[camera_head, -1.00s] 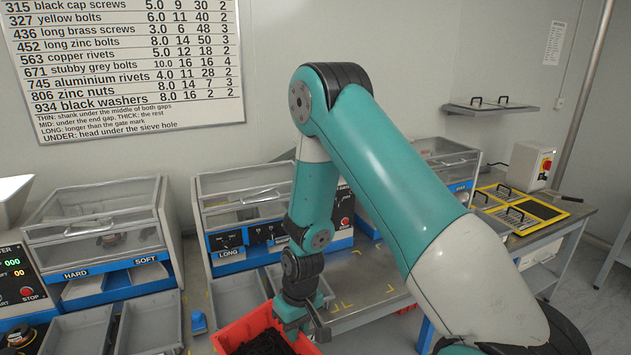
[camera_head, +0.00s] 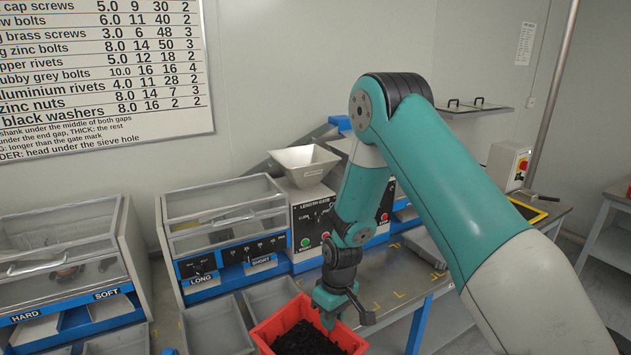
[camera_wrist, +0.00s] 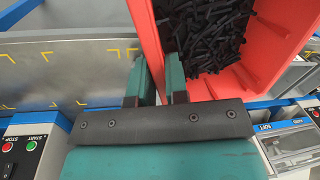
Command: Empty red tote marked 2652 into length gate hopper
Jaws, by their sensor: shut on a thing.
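The red tote (camera_head: 262,337) is at the bottom middle of the head view, full of small black screw-like parts (camera_head: 304,339). My gripper (camera_head: 338,312) is shut on the tote's rim at its back right. In the wrist view my gripper (camera_wrist: 160,88) has the red wall of the tote (camera_wrist: 147,38) between its fingers. The black parts (camera_wrist: 208,35) lie inside. No tote number is readable. The length gate hopper (camera_head: 304,166) is a pale funnel on top of the machine marked LENGTH GATE (camera_head: 311,215), behind and partly beside my arm.
Grey bins (camera_head: 217,328) stand below the LONG and SHORT outlets. A clear-lidded sorter (camera_head: 225,225) is left of the hopper, and another marked HARD and SOFT (camera_head: 70,270) is further left. The bench (camera_head: 395,290) right of the tote is mostly clear.

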